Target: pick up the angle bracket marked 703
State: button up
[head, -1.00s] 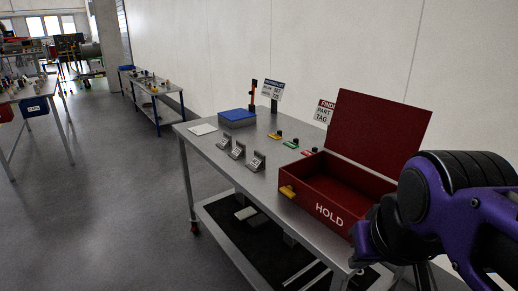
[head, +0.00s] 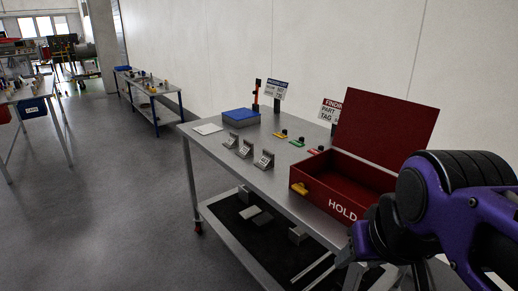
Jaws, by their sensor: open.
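Three grey metal angle brackets stand in a slanting row on the grey workbench (head: 215,150) in the head view. They are the far bracket (head: 231,140), the middle bracket (head: 245,150) and the near bracket (head: 265,160). Each has a sloped face with markings too small to read, so I cannot tell which one is 703. My purple and black arm fills the right side of the view, in front of the bench's near right part.
A red open box marked HOLD (head: 335,196) stands right of the brackets, its lid (head: 386,132) raised. A blue case (head: 241,117) and white sheet (head: 208,129) lie at the bench's far end. Small coloured tags lie behind the brackets. Open floor (head: 110,200) lies to the left.

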aim_at(247, 151)
jog(key=k+j+z, duration=0.2)
jog(key=j, duration=0.6)
jog(key=i+j+z, duration=0.15)
jog(key=j, duration=0.3)
jog(key=i+j+z, duration=0.15)
jog(key=j, duration=0.25)
jog(key=i+j+z, duration=0.15)
jog(key=j, duration=0.2)
jog(key=i+j+z, duration=0.15)
jog(key=j, duration=0.25)
jog(key=i+j+z, duration=0.15)
jog(key=j, duration=0.25)
jog(key=i+j+z, duration=0.15)
jog(key=j, duration=0.3)
jog(key=k+l, duration=0.05)
